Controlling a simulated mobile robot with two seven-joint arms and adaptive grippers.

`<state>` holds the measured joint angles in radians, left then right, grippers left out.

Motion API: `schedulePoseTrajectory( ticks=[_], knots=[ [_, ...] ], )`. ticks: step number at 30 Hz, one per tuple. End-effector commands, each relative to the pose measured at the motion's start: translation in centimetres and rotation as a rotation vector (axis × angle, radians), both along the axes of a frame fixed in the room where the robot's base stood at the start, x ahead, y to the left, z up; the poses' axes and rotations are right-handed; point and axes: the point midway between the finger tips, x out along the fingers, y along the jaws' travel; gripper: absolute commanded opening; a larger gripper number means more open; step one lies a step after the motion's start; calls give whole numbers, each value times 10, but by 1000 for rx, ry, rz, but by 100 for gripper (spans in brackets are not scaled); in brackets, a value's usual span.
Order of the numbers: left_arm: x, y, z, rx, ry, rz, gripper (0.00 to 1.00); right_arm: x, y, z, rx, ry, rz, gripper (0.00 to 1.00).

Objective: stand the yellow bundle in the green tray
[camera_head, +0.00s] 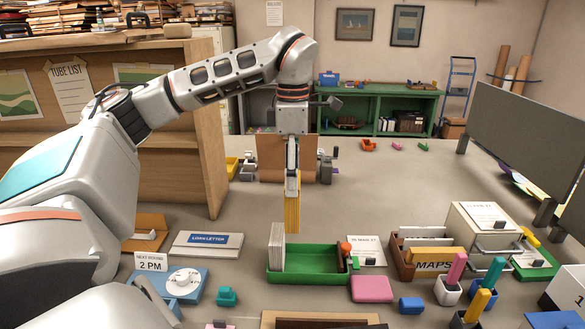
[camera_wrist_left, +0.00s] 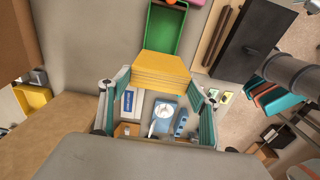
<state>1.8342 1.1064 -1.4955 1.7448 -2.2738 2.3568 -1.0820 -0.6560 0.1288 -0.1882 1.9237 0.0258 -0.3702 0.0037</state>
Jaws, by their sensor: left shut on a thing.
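The yellow bundle (camera_head: 291,207) hangs upright in my left gripper (camera_head: 292,172), above and just behind the green tray (camera_head: 318,277). In the left wrist view the bundle (camera_wrist_left: 162,70) sits between the fingers of my left gripper (camera_wrist_left: 160,82), which is shut on it. The green tray (camera_wrist_left: 152,30) shows beyond the bundle there. In the head view, a white bundle (camera_head: 277,247) stands at the tray's left end, and the rest of the tray looks empty. Whether the bundle's lower end clears the tray's back wall is hard to tell. My right gripper is not in view.
An orange-topped item (camera_head: 345,248) stands by the tray's right end. A pink block (camera_head: 371,289) lies in front right. A brown maps box (camera_head: 425,252) stands at right. A blue dial stand (camera_head: 180,284) and teal piece (camera_head: 227,296) are at left. The table behind is mostly clear.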

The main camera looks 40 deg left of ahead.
Motion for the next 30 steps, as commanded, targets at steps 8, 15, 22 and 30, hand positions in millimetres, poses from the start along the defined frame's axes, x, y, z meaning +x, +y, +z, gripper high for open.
schedulePoseTrajectory(
  ticks=[8,15,22,30],
  knots=[
    [0,0,-30,0,0,-1,39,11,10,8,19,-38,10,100],
    [0,0,-53,0,0,-1,39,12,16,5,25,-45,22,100],
    [0,0,-76,-1,1,0,39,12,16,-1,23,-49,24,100],
    [0,0,-102,0,1,-1,39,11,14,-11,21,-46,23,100]
  ],
)
